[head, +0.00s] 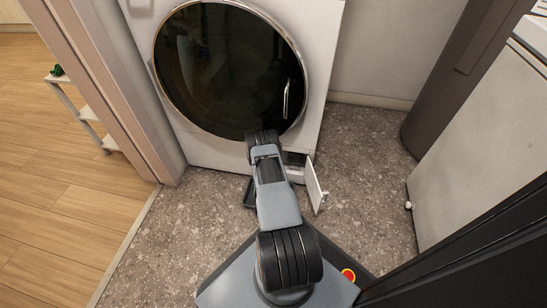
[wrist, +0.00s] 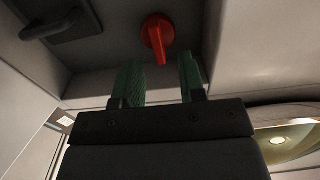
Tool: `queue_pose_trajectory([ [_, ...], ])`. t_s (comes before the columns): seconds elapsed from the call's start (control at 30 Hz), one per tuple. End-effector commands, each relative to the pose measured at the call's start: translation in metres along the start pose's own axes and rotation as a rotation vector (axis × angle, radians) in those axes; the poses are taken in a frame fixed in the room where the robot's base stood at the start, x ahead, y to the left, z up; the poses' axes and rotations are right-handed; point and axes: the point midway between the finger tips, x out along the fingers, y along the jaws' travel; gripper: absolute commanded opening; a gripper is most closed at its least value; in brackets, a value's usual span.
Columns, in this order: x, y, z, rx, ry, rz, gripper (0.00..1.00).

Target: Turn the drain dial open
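In the head view, my arm hides the gripper and dial. The washer (head: 185,128) has an open flap (head: 314,185) at its lower right, beside my arm.
A dark handle-like part (wrist: 58,24) sits in the panel left of the dial in the wrist view. A small black object (head: 248,192) is near the floor left of my arm.

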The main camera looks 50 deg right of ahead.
Motion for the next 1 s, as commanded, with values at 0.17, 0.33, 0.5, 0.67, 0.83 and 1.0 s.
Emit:
queue_pose_trajectory([
  [0.17, 0.022, 0.001, 0.001, 0.001, 0.002, 0.002, 0.37],
  [0.33, 0.031, 0.002, 0.000, 0.000, 0.001, 0.003, 0.37],
  [0.5, 0.033, 0.002, -0.001, 0.000, 0.000, 0.003, 0.37],
  [0.67, 0.033, 0.002, -0.001, 0.000, 0.000, 0.003, 0.37],
  [0.83, 0.033, 0.002, -0.001, 0.000, 0.000, 0.003, 0.22],
  [1.0, 0.033, 0.002, -0.001, 0.000, 0.000, 0.003, 0.06],
])
